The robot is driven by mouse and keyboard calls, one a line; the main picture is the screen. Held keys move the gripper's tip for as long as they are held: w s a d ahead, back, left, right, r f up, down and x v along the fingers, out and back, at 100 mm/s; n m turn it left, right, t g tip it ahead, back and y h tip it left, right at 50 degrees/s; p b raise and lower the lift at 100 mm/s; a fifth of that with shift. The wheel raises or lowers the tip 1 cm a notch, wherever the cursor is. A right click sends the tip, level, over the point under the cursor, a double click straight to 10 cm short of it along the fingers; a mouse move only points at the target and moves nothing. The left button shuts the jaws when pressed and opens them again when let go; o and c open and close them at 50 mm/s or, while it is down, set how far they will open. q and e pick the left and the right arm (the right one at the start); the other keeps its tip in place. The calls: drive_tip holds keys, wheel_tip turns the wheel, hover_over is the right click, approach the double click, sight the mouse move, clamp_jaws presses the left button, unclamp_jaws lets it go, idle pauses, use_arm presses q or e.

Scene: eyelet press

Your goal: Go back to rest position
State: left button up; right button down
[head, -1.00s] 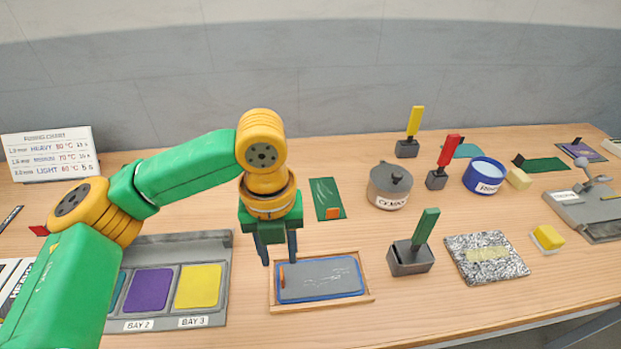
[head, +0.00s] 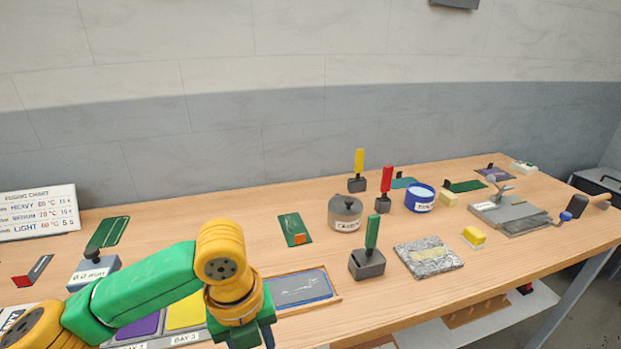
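My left arm comes in from the lower left, and its gripper (head: 252,338) points down at the bottom edge of the head view. It is in front of the left end of a wooden-framed tray with a blue-rimmed grey slate (head: 303,289). The fingers are mostly cut off by the frame's edge, so I cannot see whether they are open or hold anything. My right gripper is not in view.
A grey lidded pot (head: 345,213), a green-handled tool in a grey block (head: 368,260), a speckled slab (head: 428,257) and a blue tub (head: 419,199) stand on the wooden table. A press (head: 510,214) is at the right. The fusing chart (head: 38,212) stands at the left.

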use_arm(q)
drive_tip(key=s+d+f+n+t+h, duration=0.25)
drive_tip(key=d+f+n+h, duration=0.35)
drive_tip(key=f+n, duration=0.65)
drive_tip(key=s+a+f+n+y, duration=0.3)
drive_tip(key=s+a+n, duration=0.2)
drive_tip(key=a+n, duration=0.3)
drive_tip(key=s+a+f+n+y, duration=0.35)
drive_tip(key=a+n, duration=0.35)
drive_tip(key=n, duration=0.3)
wheel_tip(320, 180, down, 14)
drive_tip(key=s+f, duration=0.1)
drive_tip(key=s, duration=0.1)
drive_tip(key=s+a+f+m+g, duration=0.1)
drive_tip(key=s+f, duration=1)
drive_tip(key=s, duration=0.1)
drive_tip(key=shift+s+a+f+g, duration=0.2)
drive_tip(key=shift+s+a+g, duration=0.15)
